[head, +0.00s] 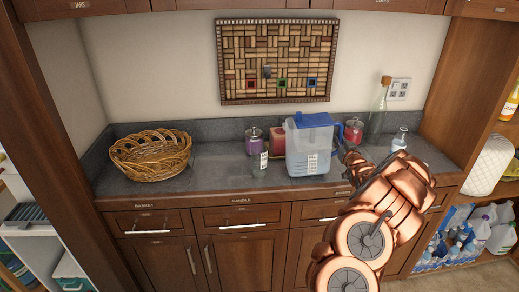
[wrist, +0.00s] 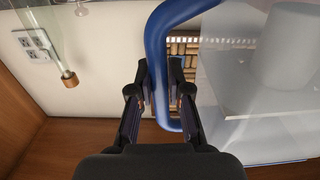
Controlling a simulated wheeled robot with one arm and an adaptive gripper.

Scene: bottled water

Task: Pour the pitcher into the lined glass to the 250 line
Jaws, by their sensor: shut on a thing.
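The pitcher (head: 308,148) is a large translucent container with a blue lid and blue handle, upright at the middle of the counter. My gripper (head: 341,147) reaches it from the right. In the wrist view my gripper (wrist: 161,85) is shut on the blue handle (wrist: 155,45), and the clear pitcher body (wrist: 265,95) fills the right side. I cannot tell whether the pitcher touches the counter. A small clear vessel with a white label (head: 260,163) stands left of the pitcher; it may be the lined glass, but no lines can be read.
A wicker basket (head: 150,155) sits at the left of the counter (head: 215,175). Purple-red jars (head: 254,141) (head: 353,131) and a red item (head: 278,141) stand behind. A tall corked bottle (head: 377,115) and a small clear flask (head: 399,140) are at right. Bare counter lies between basket and labelled vessel.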

